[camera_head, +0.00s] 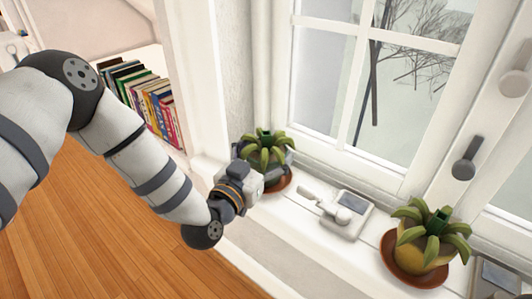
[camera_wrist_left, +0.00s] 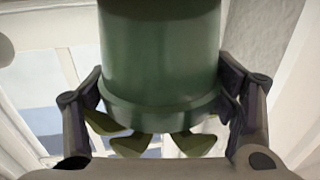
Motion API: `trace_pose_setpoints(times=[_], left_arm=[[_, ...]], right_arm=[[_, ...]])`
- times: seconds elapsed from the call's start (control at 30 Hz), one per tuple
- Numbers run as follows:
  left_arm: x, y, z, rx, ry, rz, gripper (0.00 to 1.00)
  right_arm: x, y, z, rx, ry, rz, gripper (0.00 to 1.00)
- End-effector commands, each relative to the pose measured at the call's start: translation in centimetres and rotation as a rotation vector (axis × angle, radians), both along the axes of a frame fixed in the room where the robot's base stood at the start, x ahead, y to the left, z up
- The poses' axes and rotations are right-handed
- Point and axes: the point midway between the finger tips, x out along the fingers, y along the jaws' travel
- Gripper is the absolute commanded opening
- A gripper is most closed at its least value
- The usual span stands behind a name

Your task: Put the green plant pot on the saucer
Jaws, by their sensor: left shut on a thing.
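The green plant pot (camera_wrist_left: 160,50) fills the top middle of the left wrist view, with its leaves pointing down in that picture. In the head view its leafy plant (camera_head: 266,140) shows at the left end of the sill, and the pot body is mostly hidden by my gripper. My left gripper (camera_head: 266,162) is shut on the pot, with a finger on each side near the rim in the wrist view (camera_wrist_left: 166,97). A brown saucer (camera_head: 283,184) shows below and beside the gripper. I cannot tell whether the pot touches it.
A yellow pot (camera_head: 424,258) with a similar plant stands on another brown saucer (camera_head: 398,270) at the right of the white sill (camera_head: 285,222). Window frame behind; books (camera_head: 155,100) at left.

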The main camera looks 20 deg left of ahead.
Motion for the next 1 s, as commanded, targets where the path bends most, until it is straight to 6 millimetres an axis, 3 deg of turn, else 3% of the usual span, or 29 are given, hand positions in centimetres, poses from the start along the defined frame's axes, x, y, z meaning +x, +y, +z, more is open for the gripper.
trace_pose_setpoints(times=[0.13,0.17,0.23,0.63,0.77,1.0], left_arm=[[0.0,0.0,-0.2,0.0,-0.003,0.0,0.24],[0.0,0.0,-0.3,0.0,0.001,0.0,0.84],[0.0,0.0,-0.3,0.0,0.001,0.0,0.98],[-0.2,0.1,0.1,0.0,0.001,0.001,0.98],[-2.6,0.4,0.1,0.0,0.005,0.001,0.98],[-8.8,1.3,0.0,-0.002,0.005,-0.001,0.98]], right_arm=[[0.0,0.0,-0.1,0.0,0.002,0.0,0.4],[0.0,0.0,-0.1,0.0,0.001,0.0,0.4],[0.0,0.0,-0.1,0.0,0.001,0.0,0.4],[0.0,0.0,0.1,0.0,-0.001,0.0,0.4],[0.2,0.0,0.4,0.0,-0.006,0.0,0.4],[0.4,0.0,1.0,0.0,-0.014,0.0,0.4]])
